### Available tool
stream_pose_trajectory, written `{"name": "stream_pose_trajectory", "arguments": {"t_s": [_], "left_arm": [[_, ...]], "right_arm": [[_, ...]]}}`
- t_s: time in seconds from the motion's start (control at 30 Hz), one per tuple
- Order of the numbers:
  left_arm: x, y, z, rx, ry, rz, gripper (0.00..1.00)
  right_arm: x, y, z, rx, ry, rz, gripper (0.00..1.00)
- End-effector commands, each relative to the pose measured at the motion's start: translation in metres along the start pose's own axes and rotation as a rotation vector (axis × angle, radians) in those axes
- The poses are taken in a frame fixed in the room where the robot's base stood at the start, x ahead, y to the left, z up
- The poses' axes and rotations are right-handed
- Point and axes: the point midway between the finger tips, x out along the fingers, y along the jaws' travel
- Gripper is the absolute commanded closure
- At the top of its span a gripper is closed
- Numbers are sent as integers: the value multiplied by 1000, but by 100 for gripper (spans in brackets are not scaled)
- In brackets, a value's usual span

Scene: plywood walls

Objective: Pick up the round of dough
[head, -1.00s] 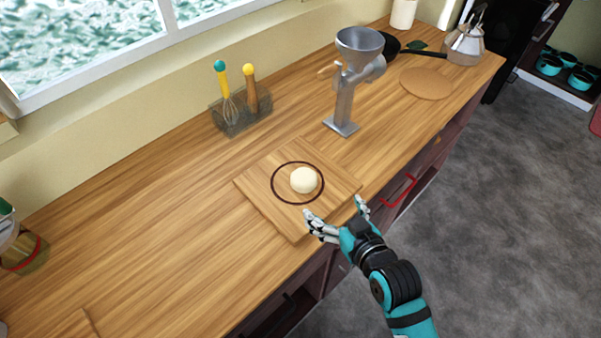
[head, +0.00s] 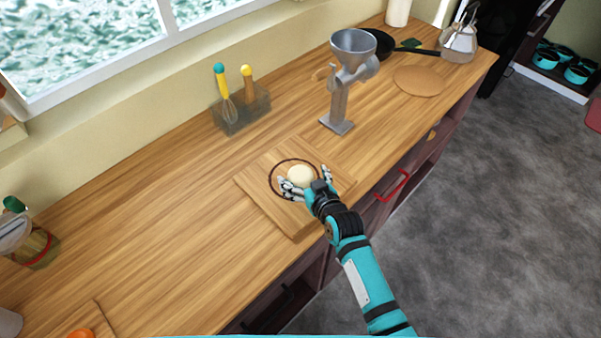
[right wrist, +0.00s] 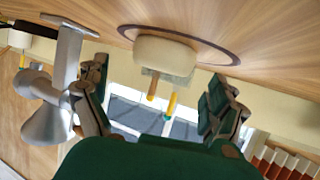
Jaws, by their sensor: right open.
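The round of dough (head: 301,175) is a pale, smooth ball on a square wooden board (head: 266,205), inside a dark ring marked on the board. My right gripper (head: 306,181) is open at the near side of the dough, with one finger to its left and one to its right. In the right wrist view the picture is upside down; the dough (right wrist: 163,57) shows just beyond and between the open fingertips of my right gripper (right wrist: 157,85). I cannot tell whether a finger touches it. My left gripper is not in view.
A grey metal grinder (head: 341,95) stands behind and right of the board. A utensil holder (head: 243,108) with a whisk stands near the wall. A red drawer handle (head: 391,186) is on the counter front.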

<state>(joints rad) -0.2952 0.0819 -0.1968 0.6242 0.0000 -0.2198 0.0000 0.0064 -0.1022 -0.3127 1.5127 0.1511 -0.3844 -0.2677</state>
Motion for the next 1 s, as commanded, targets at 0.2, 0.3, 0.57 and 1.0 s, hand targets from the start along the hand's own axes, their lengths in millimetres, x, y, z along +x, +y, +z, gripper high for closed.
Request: {"name": "stream_pose_trajectory", "arguments": {"t_s": [0.2,0.3,0.57,1.0], "left_arm": [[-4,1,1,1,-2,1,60],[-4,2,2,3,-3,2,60],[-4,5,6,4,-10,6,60],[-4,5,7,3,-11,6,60]], "right_arm": [[20,0,-1,1,0,0,5],[22,0,0,1,0,0,5],[22,0,0,1,0,0,16],[22,0,0,0,1,0,73]]}}
